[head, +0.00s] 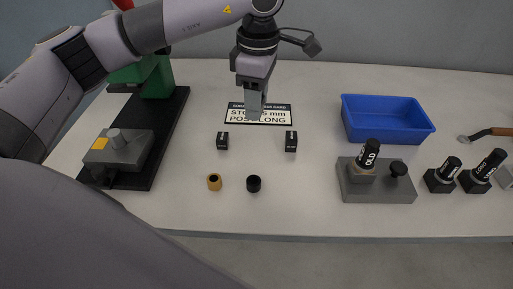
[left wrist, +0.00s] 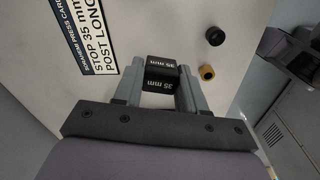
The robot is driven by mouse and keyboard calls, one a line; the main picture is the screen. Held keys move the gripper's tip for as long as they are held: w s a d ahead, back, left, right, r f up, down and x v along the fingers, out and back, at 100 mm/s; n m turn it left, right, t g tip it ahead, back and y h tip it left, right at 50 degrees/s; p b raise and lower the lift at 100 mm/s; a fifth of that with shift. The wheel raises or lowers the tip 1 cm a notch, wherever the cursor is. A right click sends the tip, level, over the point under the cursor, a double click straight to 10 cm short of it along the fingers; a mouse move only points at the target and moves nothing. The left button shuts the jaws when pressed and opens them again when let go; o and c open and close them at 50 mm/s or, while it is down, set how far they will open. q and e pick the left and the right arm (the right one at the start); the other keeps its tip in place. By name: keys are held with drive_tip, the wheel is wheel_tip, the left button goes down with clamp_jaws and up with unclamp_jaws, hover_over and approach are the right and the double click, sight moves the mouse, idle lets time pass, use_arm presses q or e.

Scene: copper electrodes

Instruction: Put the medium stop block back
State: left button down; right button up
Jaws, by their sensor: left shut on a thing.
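My left gripper (head: 255,112) reaches down over the middle of the table, in front of the sign card (head: 235,114). In the left wrist view its two fingers are shut on a black block marked "35 mm" (left wrist: 160,84). In the head view the fingers hide this block. The card reads "STOP 35 mm" and "POST LONG"; it also shows in the left wrist view (left wrist: 88,35). Two small dark blocks with white marks stand on the table, one on the left (head: 222,142) and one on the right (head: 291,142); their marks are too small to read. My right gripper is not in view.
A brass ring (head: 214,182) and a black ring (head: 254,184) lie near the front edge. A green press with a dark base (head: 168,140) stands left. A blue tray (head: 385,133), a grey holder (head: 380,195) and labelled black pieces (head: 440,180) are right.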

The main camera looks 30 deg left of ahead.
use_arm(q)
wheel_tip(320, 180, up, 8)
drive_tip(key=w+a+n+b, duration=0.1)
drive_tip(key=w+n+b, duration=0.15)
drive_tip(key=n, duration=1.75)
drive_tip(key=b, duration=0.2)
hover_over(256, 146)
wheel_tip(256, 146, down, 9)
drive_tip(key=shift+n, duration=0.3)
wheel_tip(256, 146, down, 6)
drive_tip(key=shift+r, duration=0.1)
wheel_tip(256, 146, down, 5)
drive_tip(key=shift+r, duration=0.2)
drive_tip(key=shift+f, duration=0.15)
drive_tip(key=c, duration=0.6)
unclamp_jaws()
drive_tip(key=shift+f, duration=0.1)
drive_tip(key=shift+c, duration=0.2)
